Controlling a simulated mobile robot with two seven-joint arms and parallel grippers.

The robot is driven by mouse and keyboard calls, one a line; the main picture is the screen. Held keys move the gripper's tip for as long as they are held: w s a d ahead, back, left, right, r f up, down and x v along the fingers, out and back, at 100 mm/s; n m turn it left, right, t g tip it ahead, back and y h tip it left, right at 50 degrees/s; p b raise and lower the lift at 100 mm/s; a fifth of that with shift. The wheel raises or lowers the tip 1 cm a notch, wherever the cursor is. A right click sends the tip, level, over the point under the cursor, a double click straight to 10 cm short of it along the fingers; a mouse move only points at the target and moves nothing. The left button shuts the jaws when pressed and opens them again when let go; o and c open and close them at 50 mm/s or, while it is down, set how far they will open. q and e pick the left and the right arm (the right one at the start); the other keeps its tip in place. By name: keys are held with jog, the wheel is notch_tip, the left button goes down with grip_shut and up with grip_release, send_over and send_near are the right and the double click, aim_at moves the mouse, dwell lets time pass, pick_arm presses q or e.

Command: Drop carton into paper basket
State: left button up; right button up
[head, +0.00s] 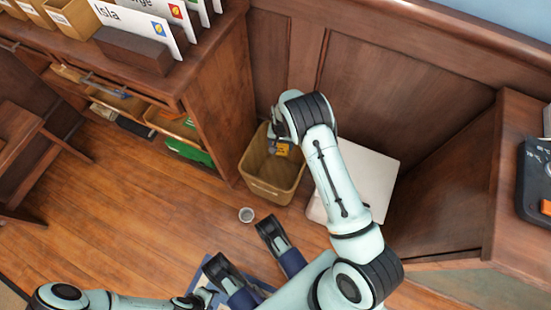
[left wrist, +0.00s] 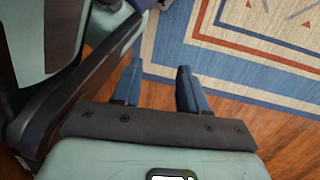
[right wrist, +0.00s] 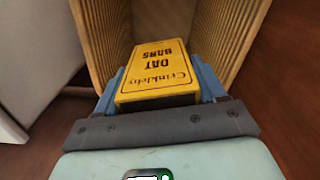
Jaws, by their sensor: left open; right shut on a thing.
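The yellow carton, marked "Crinkleby Oat Bars", is held between the blue fingers of my right gripper (right wrist: 158,92); the carton (right wrist: 155,68) faces the right wrist camera. In the head view the carton (head: 282,149) shows at the far side of the paper basket's mouth, partly hidden by my right arm. The paper basket (head: 272,190) is tan, upright and open-topped on the floor. Its ribbed wall (right wrist: 240,35) surrounds the carton's far end in the right wrist view. My left gripper (left wrist: 153,88) is open and empty above the floor near the rug; it also shows at the head view's bottom (head: 208,296).
A white box-like thing (head: 370,168) stands right of the basket. A wooden bookcase (head: 218,105) is at left, wood panelling (head: 390,85) behind. A patterned rug (left wrist: 250,40) lies below.

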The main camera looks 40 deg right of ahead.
jog(key=o, duration=1.1)
pick_arm(q)
jog(key=w+d+r+t+p, duration=0.1)
jog(key=w+r+t+p, duration=0.2)
jog(key=w, duration=0.5)
notch_tip(320, 180, up, 3)
jog(key=shift+f+p, duration=0.1)
jog(key=shift+p, duration=0.5)
pick_arm(e)
notch_tip(320, 180, up, 13)
jog(key=shift+r, duration=0.2)
